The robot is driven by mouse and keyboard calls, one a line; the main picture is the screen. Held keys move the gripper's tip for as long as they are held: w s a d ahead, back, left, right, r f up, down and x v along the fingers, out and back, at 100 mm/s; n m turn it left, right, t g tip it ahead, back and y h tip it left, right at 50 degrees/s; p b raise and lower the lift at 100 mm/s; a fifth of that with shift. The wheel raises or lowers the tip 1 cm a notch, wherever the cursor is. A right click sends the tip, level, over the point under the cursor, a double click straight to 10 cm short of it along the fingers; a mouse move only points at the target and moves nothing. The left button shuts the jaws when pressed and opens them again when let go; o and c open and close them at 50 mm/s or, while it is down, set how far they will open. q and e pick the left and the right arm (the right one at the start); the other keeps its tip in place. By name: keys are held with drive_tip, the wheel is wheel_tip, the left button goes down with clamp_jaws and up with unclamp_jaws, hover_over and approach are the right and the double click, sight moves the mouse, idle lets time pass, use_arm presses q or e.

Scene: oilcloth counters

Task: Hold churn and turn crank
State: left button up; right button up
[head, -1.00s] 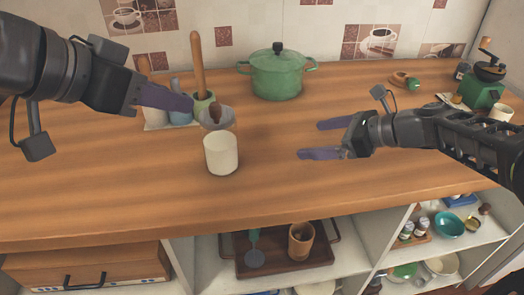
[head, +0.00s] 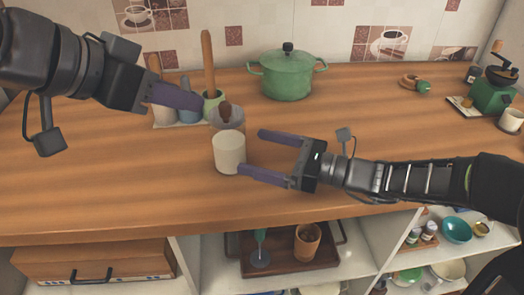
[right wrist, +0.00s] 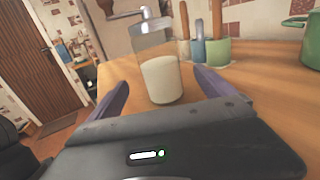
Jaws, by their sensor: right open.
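The churn (head: 229,152) stands upright on the counter, a clear jar with white contents and a grey top. A brown knob (head: 225,111) shows at its top. In the right wrist view the churn (right wrist: 161,80) has a metal crank (right wrist: 127,14) reaching left. My right gripper (head: 252,152) is open, just right of the churn, fingers pointing at it. In the right wrist view the churn stands ahead, between the open fingers. My left gripper (head: 200,100) is above and left of the churn, near its top; its purple fingers overlap, so I cannot tell its opening.
A utensil holder (head: 190,115) with a wooden handle stands behind the churn at left. A green pot (head: 287,77) is at the back. A green grinder (head: 493,90) and a cup (head: 511,120) stand far right. The counter between is clear. Shelves lie below the front edge.

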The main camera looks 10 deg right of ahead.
sight(229, 144)
drive_tip(key=shift+x, duration=3.9)
drive_tip(key=shift+c, duration=0.3)
clamp_jaws()
drive_tip(key=shift+o, duration=0.3)
unclamp_jaws()
drive_tip(key=shift+d, duration=0.15)
drive_tip(key=v, duration=1.2)
